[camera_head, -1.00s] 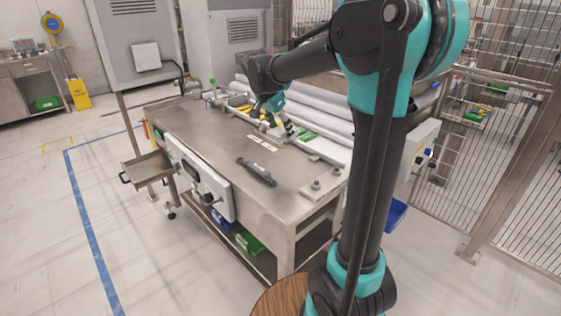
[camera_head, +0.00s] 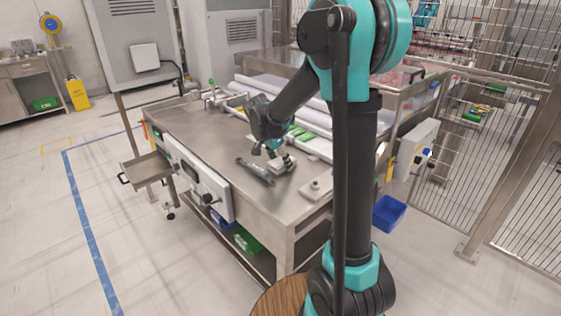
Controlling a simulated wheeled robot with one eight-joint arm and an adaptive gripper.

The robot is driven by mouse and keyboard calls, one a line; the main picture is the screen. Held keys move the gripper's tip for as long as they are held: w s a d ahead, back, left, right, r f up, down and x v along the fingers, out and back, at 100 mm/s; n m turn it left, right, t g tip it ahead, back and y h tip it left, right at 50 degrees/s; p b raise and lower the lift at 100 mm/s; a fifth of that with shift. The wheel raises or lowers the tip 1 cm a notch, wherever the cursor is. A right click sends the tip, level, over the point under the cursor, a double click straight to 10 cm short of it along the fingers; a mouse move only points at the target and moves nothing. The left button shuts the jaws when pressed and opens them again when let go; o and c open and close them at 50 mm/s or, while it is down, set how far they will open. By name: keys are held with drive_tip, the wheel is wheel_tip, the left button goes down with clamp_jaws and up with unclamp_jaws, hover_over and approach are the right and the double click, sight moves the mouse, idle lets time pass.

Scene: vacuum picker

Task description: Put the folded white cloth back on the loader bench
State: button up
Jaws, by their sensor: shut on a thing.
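The folded white cloth (camera_head: 281,165) is a small pale block under my gripper (camera_head: 273,154), over the right part of the steel loader bench (camera_head: 215,148). My gripper points down and is shut on the cloth; its fingers partly hide it. I cannot tell whether the cloth touches the bench top or hangs just above it. A dark hand tool (camera_head: 254,171) lies on the bench immediately left of the cloth.
White rolls (camera_head: 309,119) lie along the bench's back side. A small plate with knobs (camera_head: 317,188) sits at its right end. A blue bin (camera_head: 389,213) stands right of the bench. Bare steel lies left of the dark tool.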

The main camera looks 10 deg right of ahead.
drive_tip(key=shift+f, duration=0.1)
drive_tip(key=o, duration=1.2)
drive_tip(key=v, duration=1.2)
